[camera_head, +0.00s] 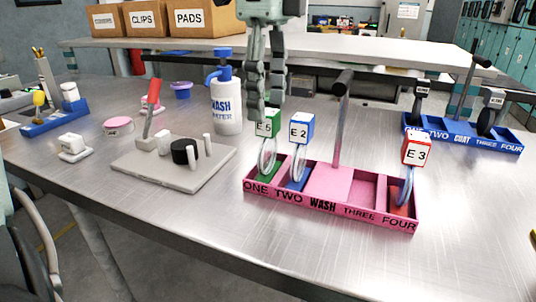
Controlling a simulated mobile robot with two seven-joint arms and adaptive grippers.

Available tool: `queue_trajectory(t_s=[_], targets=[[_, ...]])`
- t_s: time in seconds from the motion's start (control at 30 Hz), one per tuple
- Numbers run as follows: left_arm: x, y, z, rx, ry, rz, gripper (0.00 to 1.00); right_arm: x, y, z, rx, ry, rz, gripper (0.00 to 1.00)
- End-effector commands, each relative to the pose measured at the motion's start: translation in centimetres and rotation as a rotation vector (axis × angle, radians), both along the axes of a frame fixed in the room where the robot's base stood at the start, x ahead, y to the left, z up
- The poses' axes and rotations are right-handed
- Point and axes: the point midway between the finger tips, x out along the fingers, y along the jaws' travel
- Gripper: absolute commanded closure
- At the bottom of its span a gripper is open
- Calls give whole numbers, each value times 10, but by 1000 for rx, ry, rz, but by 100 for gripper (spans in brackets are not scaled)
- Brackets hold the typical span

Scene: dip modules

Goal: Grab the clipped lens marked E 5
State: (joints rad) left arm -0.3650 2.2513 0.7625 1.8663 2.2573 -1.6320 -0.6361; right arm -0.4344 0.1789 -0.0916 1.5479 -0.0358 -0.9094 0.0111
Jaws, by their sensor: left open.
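The clipped lens marked E 5 (267,157) stands upright in compartment ONE of the pink WASH tray (333,207). Its clip is green with a white label. A blue-clipped lens marked E 2 (299,160) stands beside it in TWO. A red-clipped lens marked E 3 (408,187) stands in FOUR; THREE looks empty. My left gripper (264,110) is open and points down at the top of the E 5 clip. Its fingers partly cover the clip's top, and I cannot tell whether they touch it. My right gripper is not in view.
The tray's upright handle (341,120) rises right of the gripper. A WASH bottle (226,100) stands behind left, near a grey fixture (140,165) with a red lever. A blue COAT tray (462,134) with dark-clipped lenses is at right. The front table is clear.

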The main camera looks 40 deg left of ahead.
Motion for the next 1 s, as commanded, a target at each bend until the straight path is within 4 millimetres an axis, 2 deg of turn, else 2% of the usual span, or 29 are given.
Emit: queue_trajectory(t_s=[0.23,0.5,0.9,0.97,1.0], targets=[[1,1,-38,-1,3,0,43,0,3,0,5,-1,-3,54],[2,0,-44,0,-1,1,43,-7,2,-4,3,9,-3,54],[1,0,-43,0,-1,1,92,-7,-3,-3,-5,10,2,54],[1,0,-44,0,-1,1,100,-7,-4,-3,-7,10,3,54],[1,0,-44,0,-1,1,100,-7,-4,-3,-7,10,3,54]])
